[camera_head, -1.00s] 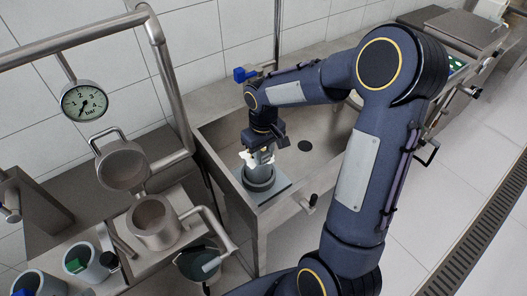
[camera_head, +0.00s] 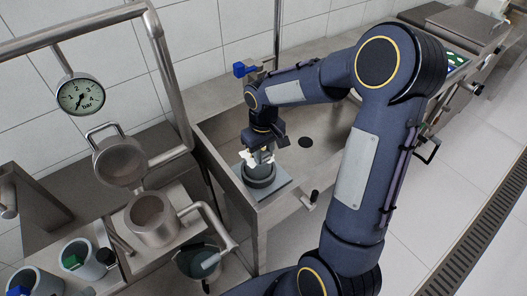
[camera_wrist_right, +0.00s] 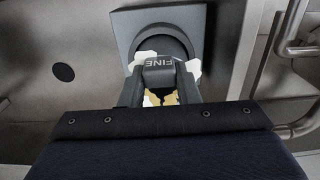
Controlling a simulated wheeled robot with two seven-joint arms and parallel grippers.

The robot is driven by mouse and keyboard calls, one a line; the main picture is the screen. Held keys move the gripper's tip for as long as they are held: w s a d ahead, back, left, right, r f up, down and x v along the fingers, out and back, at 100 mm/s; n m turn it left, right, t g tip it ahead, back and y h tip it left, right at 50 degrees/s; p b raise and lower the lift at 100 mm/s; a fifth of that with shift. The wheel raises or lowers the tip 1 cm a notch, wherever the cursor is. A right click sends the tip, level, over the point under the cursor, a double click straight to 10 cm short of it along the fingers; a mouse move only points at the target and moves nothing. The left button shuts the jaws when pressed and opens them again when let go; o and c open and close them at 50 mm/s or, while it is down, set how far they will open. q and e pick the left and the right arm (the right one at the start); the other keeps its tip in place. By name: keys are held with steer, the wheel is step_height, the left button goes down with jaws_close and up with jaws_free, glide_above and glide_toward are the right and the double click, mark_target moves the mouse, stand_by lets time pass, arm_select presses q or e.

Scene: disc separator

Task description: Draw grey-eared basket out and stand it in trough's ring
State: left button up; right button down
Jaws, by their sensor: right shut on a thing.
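My right gripper (camera_head: 261,150) is shut on the grey ear (camera_wrist_right: 158,74) of the basket, which is marked FINE in the right wrist view. Whitish fingertips show on both sides of the ear. The gripper is over the dark grey ring (camera_head: 260,181) in the steel trough (camera_head: 222,122). The ring stands on a square grey plate (camera_wrist_right: 125,30). The basket's body is mostly hidden by the gripper and ear, so I cannot tell how deep it sits in the ring. My left gripper is not in view.
A steel housing (camera_head: 150,236) stands at left with its round lid (camera_head: 120,165) raised. Cups with a green-eared piece (camera_head: 72,262) and a blue one (camera_head: 19,290) are at lower left. A dark pot (camera_head: 188,263) hangs nearby. The trough's right part is clear around a drain hole (camera_head: 305,142).

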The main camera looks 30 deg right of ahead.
steer(key=shift+f, duration=0.25)
steer(key=c, duration=1)
jaws_free()
step_height(320, 180, up, 7)
steer(key=shift+r+b, duration=0.15)
steer(key=shift+b, duration=0.15)
steer(key=shift+r, duration=0.25)
